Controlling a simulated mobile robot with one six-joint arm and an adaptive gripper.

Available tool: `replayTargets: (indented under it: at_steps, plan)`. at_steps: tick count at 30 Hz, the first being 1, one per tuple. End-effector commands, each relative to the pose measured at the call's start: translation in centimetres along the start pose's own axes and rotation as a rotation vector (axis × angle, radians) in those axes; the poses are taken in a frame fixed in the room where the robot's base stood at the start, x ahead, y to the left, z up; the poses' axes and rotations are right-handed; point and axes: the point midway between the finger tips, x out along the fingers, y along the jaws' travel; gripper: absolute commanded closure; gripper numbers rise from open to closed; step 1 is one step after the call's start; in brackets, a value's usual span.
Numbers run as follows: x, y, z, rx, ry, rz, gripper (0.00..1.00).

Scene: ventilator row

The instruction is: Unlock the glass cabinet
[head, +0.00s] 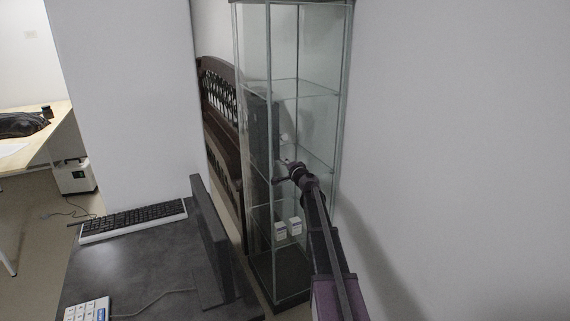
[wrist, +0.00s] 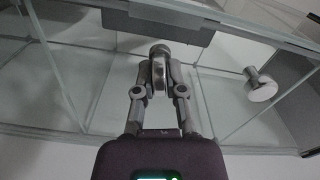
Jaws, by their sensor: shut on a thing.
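The glass cabinet (head: 312,75) stands upright in the corner against the right wall, with a dark base and top. Its glass panes and edges fill much of the wrist view (wrist: 60,95). My gripper (head: 284,170) is at the cabinet's front, at about mid height. In the wrist view my gripper (wrist: 158,80) is shut on a small rounded metal piece, which looks like a key (wrist: 158,74). A round metal lock cylinder (wrist: 160,50) sits directly beyond it, at a dark plate (wrist: 155,22). Whether the key is turned cannot be told.
A round metal knob (wrist: 261,86) stands out from the glass right of my gripper. Small white boxes (head: 287,228) are on a low cabinet shelf. A dark desk with a keyboard (head: 132,219) and a monitor (head: 212,235) is at left. A wooden bench (head: 222,130) stands behind.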

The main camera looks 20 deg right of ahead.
Motion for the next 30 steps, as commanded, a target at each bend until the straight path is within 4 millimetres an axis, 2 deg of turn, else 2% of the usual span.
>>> replayTargets:
  at_steps: [6, 12, 28, 29, 30]
  plan:
    - [0.11, 0.05, -0.05, 0.157, 0.0, 0.0, 1.0]
    - [0.12, 0.07, -0.04, 0.243, 0.0, 0.0, 1.0]
    - [0.14, 0.06, -0.01, 0.277, 0.0, -0.001, 1.0]
    - [0.14, 0.06, 0.0, 0.277, 0.0, -0.001, 0.83]
    - [0.14, 0.06, 0.0, 0.277, 0.0, -0.001, 0.71]
